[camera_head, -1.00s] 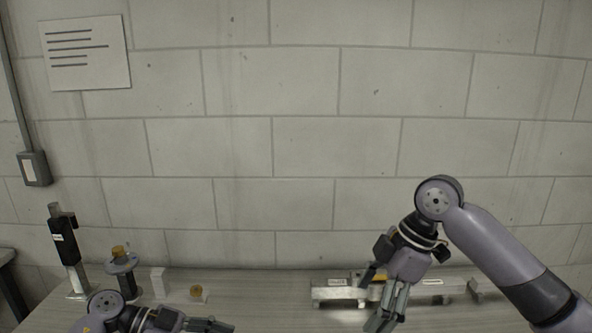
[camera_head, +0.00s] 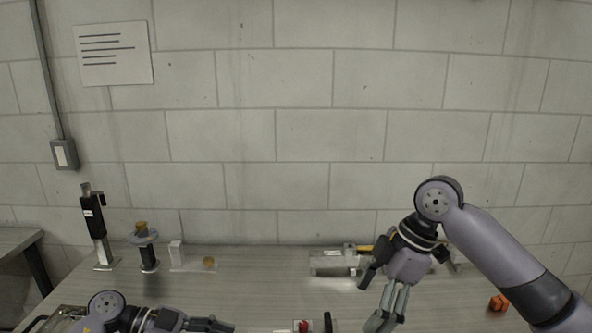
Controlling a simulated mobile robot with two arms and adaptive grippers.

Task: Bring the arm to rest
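My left arm enters at the bottom left of the head view, with its gripper (camera_head: 208,326) low at the picture's bottom edge, pointing right. My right arm comes in from the lower right and bends at a raised elbow. Its gripper (camera_head: 388,312) points down over the worktable (camera_head: 240,290), in front of a metal trailer piece (camera_head: 334,262) that it partly hides. I see nothing held in either gripper. The finger gap is not clear on either one.
At the back left of the table stand a black upright tool (camera_head: 95,226), a round-topped stand (camera_head: 145,246) and a white bracket (camera_head: 177,256). An orange block (camera_head: 498,303) lies at the right.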

